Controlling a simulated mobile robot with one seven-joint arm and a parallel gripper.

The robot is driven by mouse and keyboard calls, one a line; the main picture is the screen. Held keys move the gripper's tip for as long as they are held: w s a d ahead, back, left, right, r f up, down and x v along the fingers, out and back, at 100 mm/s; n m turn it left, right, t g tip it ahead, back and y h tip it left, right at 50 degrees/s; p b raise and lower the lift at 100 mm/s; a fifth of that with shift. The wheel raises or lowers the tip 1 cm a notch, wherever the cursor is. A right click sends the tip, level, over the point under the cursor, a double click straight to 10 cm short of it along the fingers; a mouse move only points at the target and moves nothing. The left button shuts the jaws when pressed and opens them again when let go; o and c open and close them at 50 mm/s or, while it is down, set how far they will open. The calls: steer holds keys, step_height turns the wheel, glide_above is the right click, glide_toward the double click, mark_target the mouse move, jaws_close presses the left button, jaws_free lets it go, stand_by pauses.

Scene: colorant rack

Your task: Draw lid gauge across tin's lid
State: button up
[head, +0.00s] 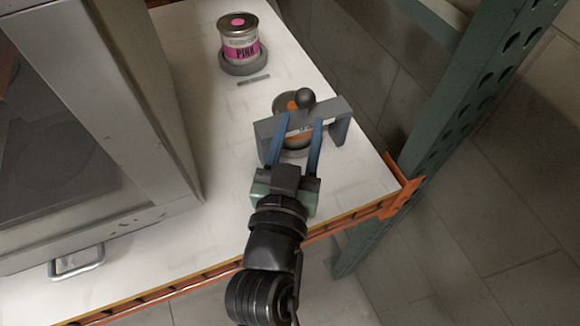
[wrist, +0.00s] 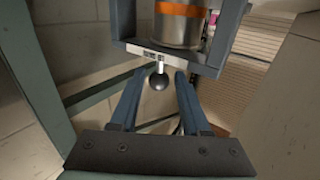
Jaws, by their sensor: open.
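The lid gauge (head: 340,122) is a grey bridge-shaped frame with a dark ball knob (head: 304,97) and a pale label strip. It straddles the tin (head: 293,141), which has an orange band and an orange patch on its lid; the bar hides part of the tin. In the wrist view, the gauge (wrist: 222,38) frames the metal tin (wrist: 180,30), and the knob (wrist: 158,82) shows on a short stem. My gripper (head: 300,119) is open, its blue fingers on either side of the knob. In the wrist view, the gripper (wrist: 158,78) shows a gap between fingers and knob.
A pink-labelled tin (head: 240,42) stands in a grey round holder (head: 244,66) farther back, with a small grey plate (head: 254,80) before it. A grey cabinet (head: 115,100) stands left. A green rack upright (head: 440,130) and orange shelf edge (head: 392,205) bound the right and front.

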steer(key=s+a, duration=0.1)
steer(key=s, duration=0.7)
steer(key=shift+s+a+b, duration=0.2)
steer(key=shift+a+b, duration=0.1)
steer(key=shift+b, duration=0.1)
steer(key=shift+r, duration=0.1)
